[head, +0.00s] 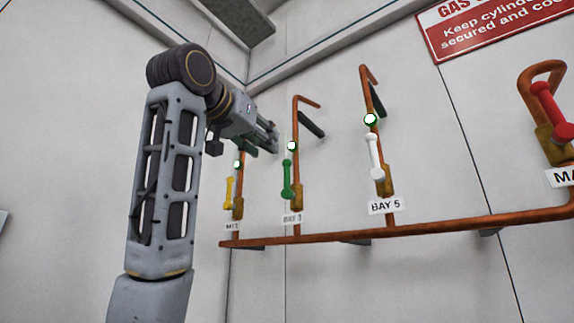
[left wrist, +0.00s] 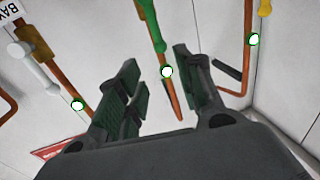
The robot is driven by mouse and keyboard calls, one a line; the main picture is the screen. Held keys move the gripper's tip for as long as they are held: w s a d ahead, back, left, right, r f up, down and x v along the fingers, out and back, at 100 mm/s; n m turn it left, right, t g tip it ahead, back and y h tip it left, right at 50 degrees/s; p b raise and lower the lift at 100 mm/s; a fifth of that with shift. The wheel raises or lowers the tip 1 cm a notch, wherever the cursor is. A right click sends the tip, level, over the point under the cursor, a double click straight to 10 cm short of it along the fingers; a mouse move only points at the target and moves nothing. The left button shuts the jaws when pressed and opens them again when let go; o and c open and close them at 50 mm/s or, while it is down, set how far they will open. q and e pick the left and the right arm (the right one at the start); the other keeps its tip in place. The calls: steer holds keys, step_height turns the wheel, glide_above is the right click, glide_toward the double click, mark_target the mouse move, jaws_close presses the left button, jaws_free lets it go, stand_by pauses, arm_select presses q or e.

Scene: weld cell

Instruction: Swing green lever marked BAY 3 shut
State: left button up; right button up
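The green lever (head: 287,179) is mounted on a copper pipe above the BAY 3 label (head: 292,219). It stands upright, roughly in line with its pipe. My left gripper (head: 273,138) is up and to the left of the lever in the head view, apart from it. In the left wrist view the left gripper (left wrist: 157,68) is open and empty, its two fingers spread on either side of the BAY 3 pipe in the picture. The green lever (left wrist: 152,24) shows beyond the fingertips there. My right gripper is in neither view.
A yellow lever (head: 229,193) is left of the green one, and a white lever (head: 375,156) marked BAY 5 (head: 386,206) is to its right. A red lever (head: 552,110) is at far right. A horizontal copper pipe (head: 330,236) runs below them.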

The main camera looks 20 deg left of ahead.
mark_target(285, 162)
arm_select(q)
steer(key=shift+w+f, duration=0.1)
stand_by(0.4)
steer(key=w+p, duration=0.1)
steer(key=w, duration=0.3)
steer(key=w+d+p, duration=0.1)
steer(key=w+p, duration=0.1)
steer(key=w, duration=0.2)
steer(key=w+p, duration=0.1)
steer(key=w, duration=0.2)
steer(key=shift+w+d, duration=0.4)
steer(key=shift+w+d+p, duration=0.15)
steer(key=shift+w+p, duration=0.3)
steer(key=shift+w, duration=0.45)
steer(key=shift+c, duration=0.5)
jaws_close()
